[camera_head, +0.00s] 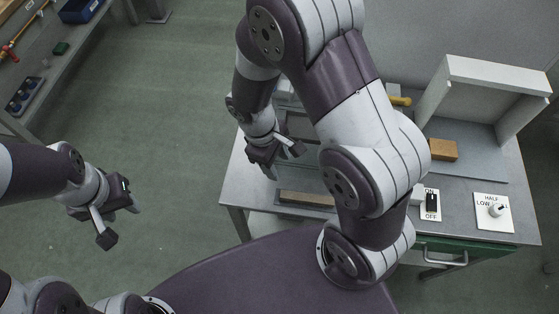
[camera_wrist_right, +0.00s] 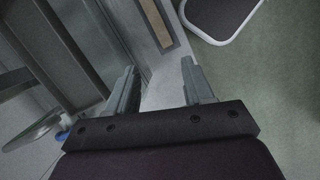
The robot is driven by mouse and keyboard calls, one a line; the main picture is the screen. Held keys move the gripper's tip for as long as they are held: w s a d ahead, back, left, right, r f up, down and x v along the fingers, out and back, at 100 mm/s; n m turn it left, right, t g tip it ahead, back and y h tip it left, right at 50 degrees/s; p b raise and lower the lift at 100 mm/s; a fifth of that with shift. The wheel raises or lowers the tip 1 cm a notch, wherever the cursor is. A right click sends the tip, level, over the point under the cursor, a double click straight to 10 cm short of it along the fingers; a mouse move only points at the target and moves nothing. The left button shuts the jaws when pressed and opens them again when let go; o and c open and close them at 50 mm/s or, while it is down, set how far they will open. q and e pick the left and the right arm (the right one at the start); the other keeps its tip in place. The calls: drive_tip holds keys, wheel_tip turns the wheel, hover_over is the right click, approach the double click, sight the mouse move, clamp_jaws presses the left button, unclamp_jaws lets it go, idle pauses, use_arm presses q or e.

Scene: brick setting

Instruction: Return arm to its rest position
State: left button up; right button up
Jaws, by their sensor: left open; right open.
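My right arm (camera_head: 375,125) reaches across the middle of the head view, bent, with its gripper (camera_head: 284,161) over the left part of the grey worktable (camera_head: 463,218). The right gripper is open and empty. In the right wrist view its two fingers (camera_wrist_right: 159,85) stand apart with nothing between them. My left gripper (camera_head: 121,221) is open and empty at the left, over the green floor and away from the table. Part of the table is hidden behind my right arm.
The table bears an orange-brown brick (camera_head: 443,150), a white open box-like frame (camera_head: 492,75), an ON/OFF switch (camera_head: 432,204), a dial plate (camera_head: 493,212) and a brown strip (camera_head: 306,199). A yellow handle (camera_head: 400,101) shows behind my arm. A shelf (camera_head: 52,75) stands upper left. Floor between is clear.

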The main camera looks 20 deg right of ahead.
drive_tip(key=s+d+r+m+t+y, duration=0.2)
drive_tip(key=d+r+m+t, duration=0.1)
drive_tip(key=r+m, duration=0.5)
drive_tip(key=shift+s+d, duration=0.25)
drive_tip(key=shift+d, duration=0.05)
drive_tip(key=shift+r, duration=0.1)
